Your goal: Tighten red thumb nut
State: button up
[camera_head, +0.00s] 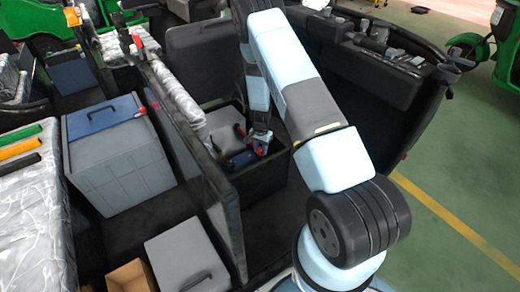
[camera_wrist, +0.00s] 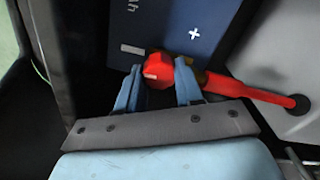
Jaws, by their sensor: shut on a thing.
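The red thumb nut (camera_wrist: 159,66) sits at the edge of a dark blue battery (camera_wrist: 175,22) marked with a white plus sign, seen in the wrist view. My gripper (camera_wrist: 158,74) has one finger on each side of the nut and is shut on it. A red cable (camera_wrist: 250,93) runs from beside the nut to the right, partly behind the right finger. In the head view, my gripper (camera_head: 258,146) reaches down into the dark open compartment (camera_head: 265,180). There the nut is too small and covered to make out clearly.
A grey case (camera_wrist: 290,50) stands close on the right in the wrist view. In the head view, an upright dark partition (camera_head: 222,190) stands left of the compartment, with a grey box with a blue lid (camera_head: 118,150) beyond it. A dark dashboard (camera_head: 370,65) is at upper right.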

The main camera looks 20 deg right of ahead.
aim_at(261, 148)
dwell(0.5)
jog(key=o, duration=1)
jog(key=shift+o, duration=0.2)
notch_tip(261, 148, up, 14)
jog(key=shift+f, duration=0.2)
jog(key=shift+r, duration=0.1)
